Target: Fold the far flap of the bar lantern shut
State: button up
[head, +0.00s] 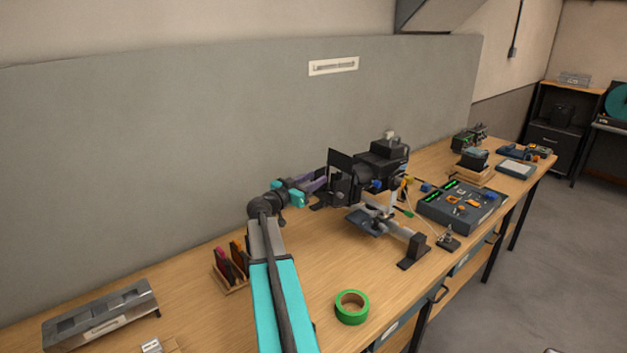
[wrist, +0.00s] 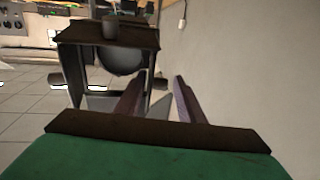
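The bar lantern (head: 378,172) is a black lamp on a stand at the middle of the bench. A dark flat flap (head: 341,162) stands out at its front end; I cannot tell for sure which flap this is. In the wrist view the lantern's round front (wrist: 121,61) is framed by dark flaps, with a broad one (wrist: 85,37) across the top. My gripper (head: 323,178) is just left of the lantern's front. Its two purple fingers (wrist: 159,76) are apart with nothing visible between them. Whether a finger touches a flap is not clear.
The grey wall panel (head: 200,130) runs behind the bench. A fader console (head: 462,205) is right of the lantern. A green tape roll (head: 351,307) lies in front, and a small rack (head: 229,268) stands left of my arm. Bare wood shows around the tape.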

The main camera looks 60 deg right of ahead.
grip_shut()
jog(key=shift+a, duration=0.15)
jog(key=shift+w, duration=0.1)
